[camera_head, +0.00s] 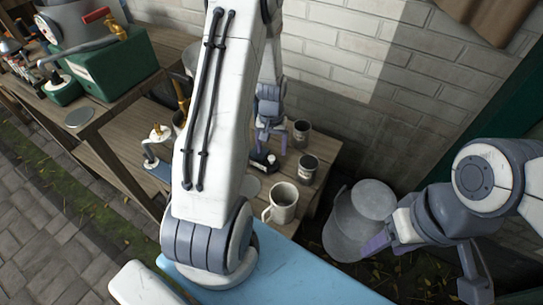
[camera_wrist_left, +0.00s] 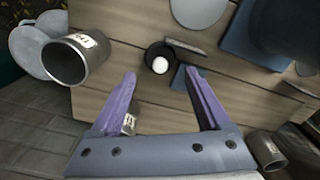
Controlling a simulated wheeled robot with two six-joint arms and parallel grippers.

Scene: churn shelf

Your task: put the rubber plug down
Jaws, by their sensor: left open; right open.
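A small black round piece with a white knob, which looks like the rubber plug (camera_head: 260,165), sits on the wooden shelf in the head view. In the left wrist view the black piece (camera_wrist_left: 149,52) lies just beyond the fingertips, midway between them. My left gripper (camera_head: 272,146) is open above and beside it, with both purple fingers apart and nothing between them; its fingers also show in the wrist view (camera_wrist_left: 160,76). My right gripper (camera_head: 378,243) is at the lower right beside a metal bucket, away from the plug, and holds nothing that I can see.
A cream mug (camera_head: 283,204) and dark labelled tins (camera_head: 308,167) (camera_head: 301,131) stand close to the left gripper. The metal bucket (camera_head: 345,232) is right of the shelf. A green box (camera_head: 120,68) stands upper left. A brick wall (camera_head: 345,75) rises behind.

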